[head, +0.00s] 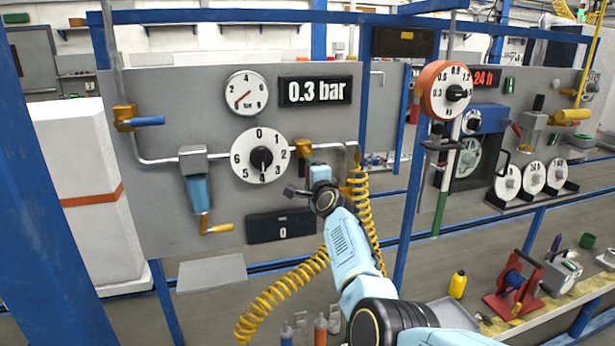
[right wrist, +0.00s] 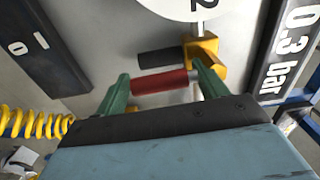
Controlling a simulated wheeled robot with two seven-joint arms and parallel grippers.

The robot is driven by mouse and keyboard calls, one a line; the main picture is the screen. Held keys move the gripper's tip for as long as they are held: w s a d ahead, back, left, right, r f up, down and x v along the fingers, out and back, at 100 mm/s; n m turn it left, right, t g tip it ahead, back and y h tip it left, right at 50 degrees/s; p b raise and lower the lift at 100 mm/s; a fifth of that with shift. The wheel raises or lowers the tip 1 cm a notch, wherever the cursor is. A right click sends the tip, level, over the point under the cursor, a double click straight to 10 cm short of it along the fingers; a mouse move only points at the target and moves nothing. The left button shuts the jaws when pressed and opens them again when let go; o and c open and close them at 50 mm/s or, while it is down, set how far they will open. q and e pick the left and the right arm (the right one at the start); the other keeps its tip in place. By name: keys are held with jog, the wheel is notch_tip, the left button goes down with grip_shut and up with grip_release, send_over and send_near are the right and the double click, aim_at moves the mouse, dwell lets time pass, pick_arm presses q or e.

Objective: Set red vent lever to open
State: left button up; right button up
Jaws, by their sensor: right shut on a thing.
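The red vent lever (right wrist: 160,82) is a red cylindrical grip joined to a brass-yellow valve (right wrist: 203,58) in the right wrist view. In the head view the same valve (head: 304,147) sits on the pipe right of the big white dial, and the lever hangs down from it, mostly hidden by my right arm. My right gripper (right wrist: 163,88) has its green fingers at the two ends of the red grip and is shut on it. In the head view my right gripper (head: 303,183) is in front of the panel, below the valve. My left gripper is not in view.
The gauge display (head: 316,90) reads 0.3 bar. A blue-handled valve (head: 147,121) and a yellow handle (head: 218,228) are on the left. A yellow coiled hose (head: 294,287) hangs close beside my right arm.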

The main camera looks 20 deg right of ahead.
jog(key=shift+a+m, duration=0.1)
jog(key=shift+m, duration=0.2)
jog(key=o, duration=1.3)
jog(key=shift+s, duration=0.15)
jog(key=shift+s+a+p, duration=0.2)
jog(key=shift+s+p, duration=0.05)
jog(key=shift+s, duration=1.95)
jog(key=shift+s+a+p, duration=0.2)
jog(key=shift+s+p, duration=0.05)
jog(key=shift+s, duration=1.9)
jog(key=shift+s+a+p, duration=0.2)
jog(key=shift+s+p, duration=0.05)
jog(key=shift+s, duration=1.95)
